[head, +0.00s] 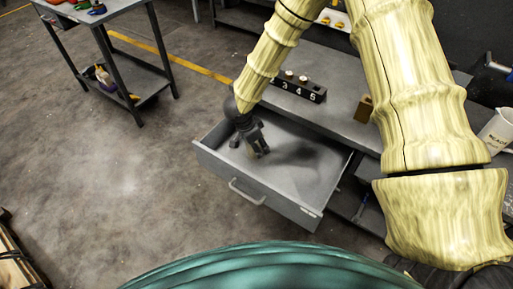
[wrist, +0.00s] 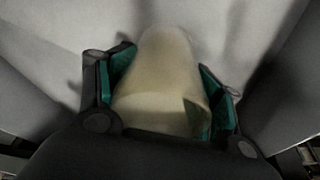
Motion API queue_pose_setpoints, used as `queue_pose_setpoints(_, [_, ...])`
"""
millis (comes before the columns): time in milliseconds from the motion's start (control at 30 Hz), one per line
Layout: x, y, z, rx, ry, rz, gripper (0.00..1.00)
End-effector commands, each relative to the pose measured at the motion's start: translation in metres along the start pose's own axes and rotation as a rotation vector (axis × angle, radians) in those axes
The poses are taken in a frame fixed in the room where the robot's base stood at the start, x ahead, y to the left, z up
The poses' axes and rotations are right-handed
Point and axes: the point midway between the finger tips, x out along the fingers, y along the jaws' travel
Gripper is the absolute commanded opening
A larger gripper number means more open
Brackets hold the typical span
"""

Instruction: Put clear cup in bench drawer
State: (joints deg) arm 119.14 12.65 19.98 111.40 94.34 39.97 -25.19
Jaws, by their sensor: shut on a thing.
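The bench drawer (head: 270,201) stands pulled out from the grey bench in the head view, with its handle towards the open floor. My gripper (head: 258,151) points down over the inside of the drawer. In the wrist view my gripper (wrist: 165,95) is shut on a pale, see-through cup (wrist: 160,75), with green finger pads on both sides of it. In the head view the cup is mostly hidden by the fingers. The grey drawer floor (wrist: 50,60) shows behind the cup. I cannot tell whether the cup touches it.
A numbered black block (head: 297,90) with small pieces stands on the bench top. A small brown block (head: 365,107) and a white beaker (head: 498,128) are farther right. A side table (head: 112,10) stands at the upper left. The floor left of the drawer is clear.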

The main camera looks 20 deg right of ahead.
Motion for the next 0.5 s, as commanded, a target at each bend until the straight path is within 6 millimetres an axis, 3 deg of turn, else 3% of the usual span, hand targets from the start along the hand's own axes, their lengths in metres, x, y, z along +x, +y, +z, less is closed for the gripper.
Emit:
queue_pose_setpoints(167, [0.019, 0.0, 0.006, -0.002, 0.001, 0.0, 0.36])
queue_pose_setpoints(400, [0.021, 0.0, 0.007, -0.001, 0.0, -0.001, 0.35])
queue_pose_setpoints(433, [0.021, 0.0, 0.007, -0.001, 0.0, -0.001, 0.66])
queue_pose_setpoints(500, [0.021, 0.0, 0.007, -0.001, 0.0, -0.001, 0.79])
